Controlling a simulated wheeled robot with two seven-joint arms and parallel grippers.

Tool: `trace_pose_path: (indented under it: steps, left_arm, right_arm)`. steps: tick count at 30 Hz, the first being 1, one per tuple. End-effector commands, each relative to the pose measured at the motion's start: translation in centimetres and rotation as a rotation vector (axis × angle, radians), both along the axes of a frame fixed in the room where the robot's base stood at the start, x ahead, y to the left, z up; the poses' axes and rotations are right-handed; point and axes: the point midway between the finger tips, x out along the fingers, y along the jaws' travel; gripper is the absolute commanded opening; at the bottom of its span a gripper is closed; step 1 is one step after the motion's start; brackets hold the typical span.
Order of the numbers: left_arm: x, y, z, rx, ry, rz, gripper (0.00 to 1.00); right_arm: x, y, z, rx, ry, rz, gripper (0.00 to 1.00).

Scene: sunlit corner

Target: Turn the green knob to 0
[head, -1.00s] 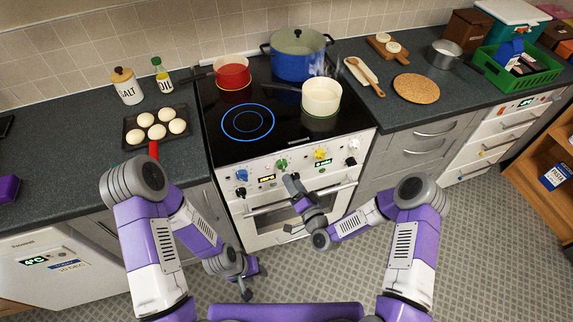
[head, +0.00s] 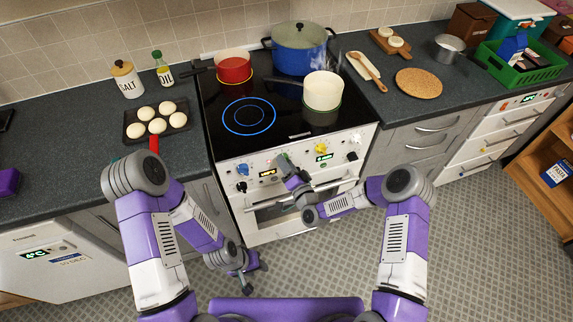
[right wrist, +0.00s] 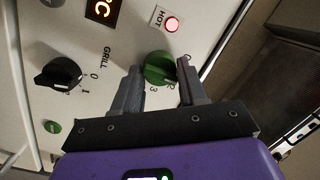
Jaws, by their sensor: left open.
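The green knob (right wrist: 159,67) is on the cooker's white front panel. The right wrist view shows it between the fingertips of my right gripper (right wrist: 161,72). The fingers stand on either side of the knob, open around it; I cannot tell whether either touches. Marks 0, 2 and 3 show around the knob, the 0 to its right; its exact setting is unclear. In the head view the right gripper (head: 283,160) is at the panel and covers the knob. My left gripper (head: 247,276) is open and empty, low in front of the cooker.
A black knob (right wrist: 58,75) marked GRILL and a lit HOT light (right wrist: 172,24) are near the green knob. On the hob are a red pan (head: 234,70), a cream pan (head: 322,92) and a blue pot (head: 299,48).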

Motion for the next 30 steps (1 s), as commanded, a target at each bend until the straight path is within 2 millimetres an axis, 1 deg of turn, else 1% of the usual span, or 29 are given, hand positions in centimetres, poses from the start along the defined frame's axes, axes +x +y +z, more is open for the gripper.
trace_pose_path:
  steps: [1, 4, 10, 14, 20, 30]
  left_arm:
    - [0.0, 0.0, 0.0, 0.000, 0.000, 0.000, 0.43]
    - [0.0, 0.0, 0.0, 0.000, 0.000, 0.000, 0.43]
    - [0.0, 0.0, -0.1, 0.000, 0.000, 0.000, 0.43]
    - [0.0, 0.0, -0.4, 0.000, 0.000, 0.000, 0.43]
    - [0.0, 0.0, -1.2, 0.000, 0.000, 0.000, 0.43]
    - [0.0, 0.0, -3.0, 0.000, 0.000, 0.000, 0.43]
  right_arm:
    - [0.0, 0.0, 0.0, 0.000, 0.001, -0.001, 0.26]
    - [0.0, 0.0, 0.0, 0.000, 0.001, -0.001, 0.11]
    - [0.0, 0.0, 0.0, -0.016, -0.004, 0.001, 0.11]
    - [0.0, 0.0, -0.1, -0.056, -0.018, 0.001, 0.11]
    - [0.0, 0.0, -0.1, -0.174, -0.056, 0.002, 0.11]
    - [0.0, 0.0, -0.1, -0.434, -0.142, 0.001, 0.11]
